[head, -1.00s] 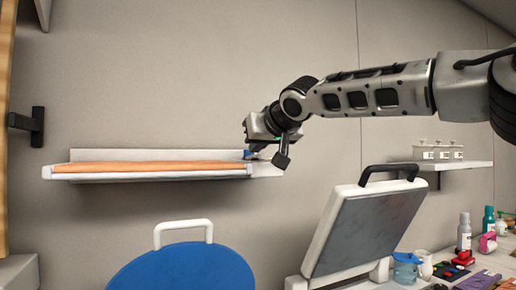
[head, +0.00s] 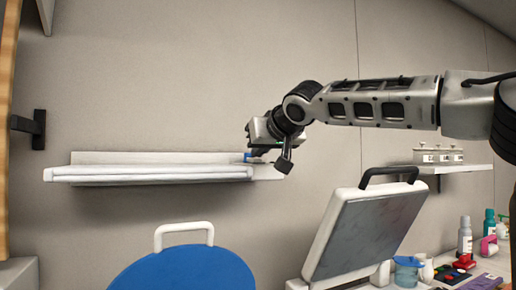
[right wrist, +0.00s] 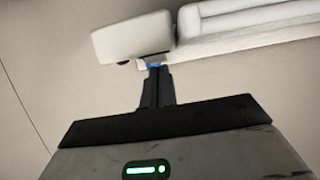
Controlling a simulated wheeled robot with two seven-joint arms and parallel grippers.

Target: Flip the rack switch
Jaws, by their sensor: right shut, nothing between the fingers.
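The rack (head: 150,174) is a white wall-mounted shelf with pale bars along its front, at the left of the head view. Its bars look white, with no orange glow. A small blue piece, apparently the switch (head: 248,155), shows at the rack's right end. My right gripper (head: 258,153) is at that end, shut and empty. My left gripper is out of view.
A blue round-backed chair-like piece (head: 185,270) with a white handle stands below the rack. A tilted grey panel (head: 365,228) with a black handle stands right of it. A small shelf (head: 455,168) holds white containers. Bottles and small items crowd the counter at lower right.

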